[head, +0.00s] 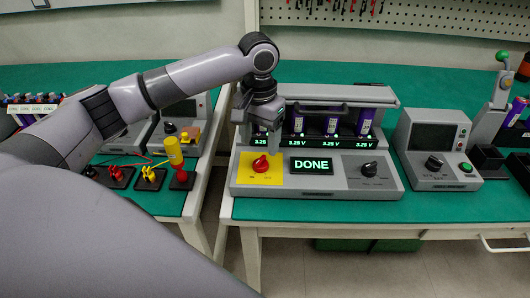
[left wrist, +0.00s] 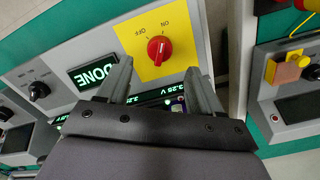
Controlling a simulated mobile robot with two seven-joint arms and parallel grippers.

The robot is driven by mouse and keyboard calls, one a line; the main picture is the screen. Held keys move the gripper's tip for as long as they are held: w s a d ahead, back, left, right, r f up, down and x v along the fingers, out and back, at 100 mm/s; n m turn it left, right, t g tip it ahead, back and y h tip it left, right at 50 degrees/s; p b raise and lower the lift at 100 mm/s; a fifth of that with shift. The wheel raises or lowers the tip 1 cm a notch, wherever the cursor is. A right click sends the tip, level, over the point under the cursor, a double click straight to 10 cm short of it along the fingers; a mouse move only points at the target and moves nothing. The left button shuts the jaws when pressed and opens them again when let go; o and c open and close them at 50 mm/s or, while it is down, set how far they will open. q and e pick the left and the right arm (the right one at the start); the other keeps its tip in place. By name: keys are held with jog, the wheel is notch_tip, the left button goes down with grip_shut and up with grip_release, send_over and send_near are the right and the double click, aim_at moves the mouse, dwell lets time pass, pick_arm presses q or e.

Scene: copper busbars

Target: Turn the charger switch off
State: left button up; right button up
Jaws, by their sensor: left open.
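The charger (head: 310,185) is a grey console on the right green bench, with a lit screen (head: 311,165) reading DONE. Its switch is a red rotary knob (head: 261,163) on a yellow plate (head: 258,178). In the left wrist view the red knob (left wrist: 159,50) sits beside the ON and OFF labels; which one it points to I cannot tell for sure. My left gripper (head: 270,147) hangs above and just behind the knob. In the left wrist view its open fingers (left wrist: 159,68) straddle the line to the knob, apart from it and empty. My right gripper is not in view.
Purple cells (head: 332,123) stand in the charger's rear bays under a raised bar, close to my gripper. A black knob (head: 370,169) is on the charger's right. A grey instrument (head: 437,150) stands further right. A gap separates this bench from the left bench with a yellow-handled tool (head: 174,152).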

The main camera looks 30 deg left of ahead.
aim_at(259, 160)
pick_arm(q)
notch_tip(259, 160, down, 6)
jog(key=shift+s+b, duration=0.15)
jog(key=shift+b, duration=0.2)
jog(key=c, duration=1)
